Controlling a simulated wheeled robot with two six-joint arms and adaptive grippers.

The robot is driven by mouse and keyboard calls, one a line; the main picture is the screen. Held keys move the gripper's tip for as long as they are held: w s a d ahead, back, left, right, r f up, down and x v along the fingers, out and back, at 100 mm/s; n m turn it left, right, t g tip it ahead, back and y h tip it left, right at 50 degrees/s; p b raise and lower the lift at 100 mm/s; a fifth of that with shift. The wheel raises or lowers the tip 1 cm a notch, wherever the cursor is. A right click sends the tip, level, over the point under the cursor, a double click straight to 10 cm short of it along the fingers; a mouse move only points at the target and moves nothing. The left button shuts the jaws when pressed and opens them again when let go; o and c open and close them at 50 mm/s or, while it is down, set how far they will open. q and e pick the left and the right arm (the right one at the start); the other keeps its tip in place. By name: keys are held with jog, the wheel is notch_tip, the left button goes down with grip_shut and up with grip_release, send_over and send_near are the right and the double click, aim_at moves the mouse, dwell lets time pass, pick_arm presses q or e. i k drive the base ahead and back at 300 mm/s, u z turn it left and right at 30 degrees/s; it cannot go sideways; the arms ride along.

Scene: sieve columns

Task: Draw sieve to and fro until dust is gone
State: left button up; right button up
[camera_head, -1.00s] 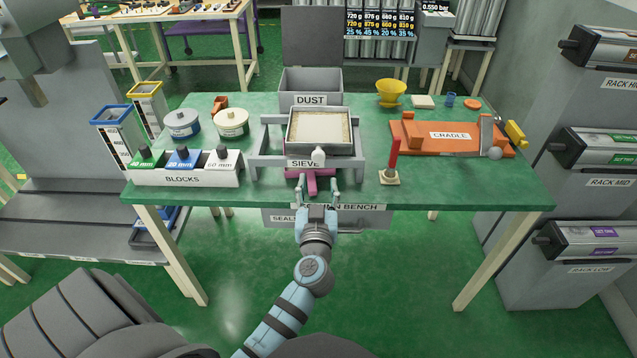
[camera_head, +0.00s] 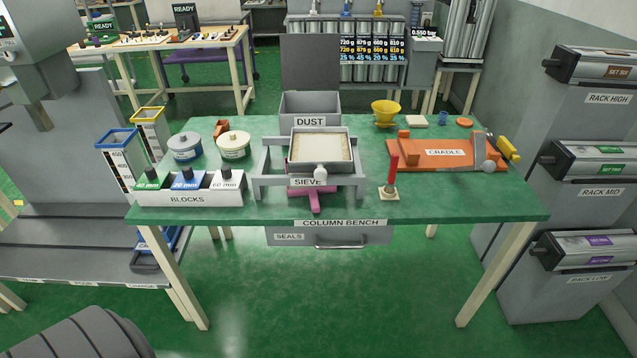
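The sieve (camera_head: 321,150) is a grey square tray holding pale grains, set in a grey frame (camera_head: 262,168) on the green bench. A white knob (camera_head: 320,173) stands at its front, above the SIEVE label. A magenta cross-shaped piece (camera_head: 315,199) lies below, at the front of the frame. The dust bin (camera_head: 311,108), a grey box labelled DUST with its lid up, stands behind the sieve; its inside looks empty from here. Neither of my grippers is in view. No gripper touches the sieve.
Blocks in a white holder (camera_head: 190,197) and two round tubs (camera_head: 233,146) stand to the left. A red upright stick (camera_head: 392,176), a yellow funnel (camera_head: 386,112) and the orange cradle (camera_head: 446,155) are to the right. The bench's front middle edge (camera_head: 420,213) is clear.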

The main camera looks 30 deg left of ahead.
aim_at(320, 151)
jog(key=u, duration=0.05)
jog(key=k, duration=1.05)
jog(key=z, duration=0.7)
jog(key=i, duration=1.6)
jog(key=u, duration=1.05)
jog(key=i, duration=0.2)
jog(key=u, duration=0.1)
